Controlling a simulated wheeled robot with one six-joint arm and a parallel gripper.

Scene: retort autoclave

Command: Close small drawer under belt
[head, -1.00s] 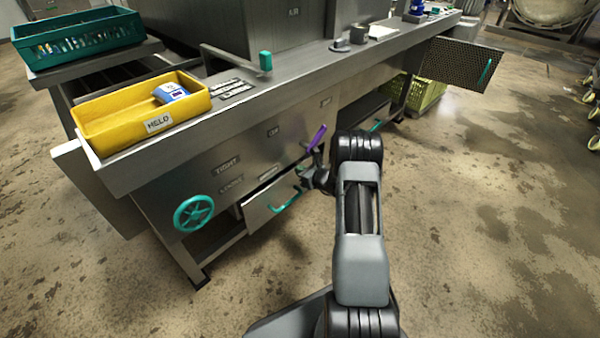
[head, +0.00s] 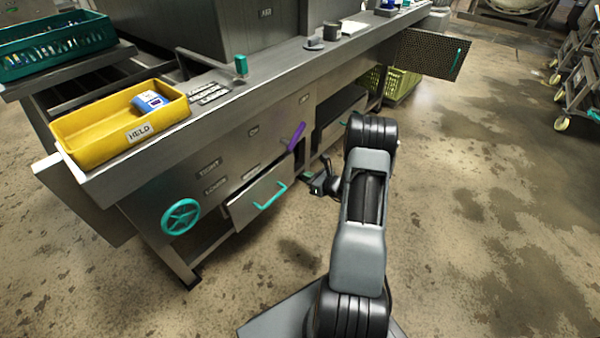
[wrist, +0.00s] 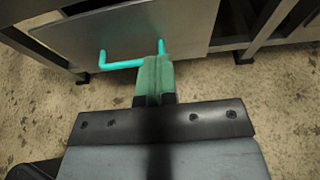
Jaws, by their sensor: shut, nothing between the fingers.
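The small drawer (head: 248,200) sits under the belt bench and has a teal bar handle (head: 270,197) on its grey front. It appears to stand out a little from the bench frame. In the wrist view the drawer front (wrist: 125,32) fills the top, with the teal handle (wrist: 122,64) low on it. My gripper (head: 314,183) is to the right of the handle in the head view. In the wrist view my gripper's greenish fingers (wrist: 154,80) are together and empty, their tips overlapping the handle's right end. I cannot tell whether they touch it.
A teal handwheel (head: 180,216) is left of the drawer, and a purple lever (head: 297,136) is above its right side. A yellow HELD bin (head: 110,128) stands on the bench. A perforated door (head: 425,55) juts out farther right. The floor in front is open.

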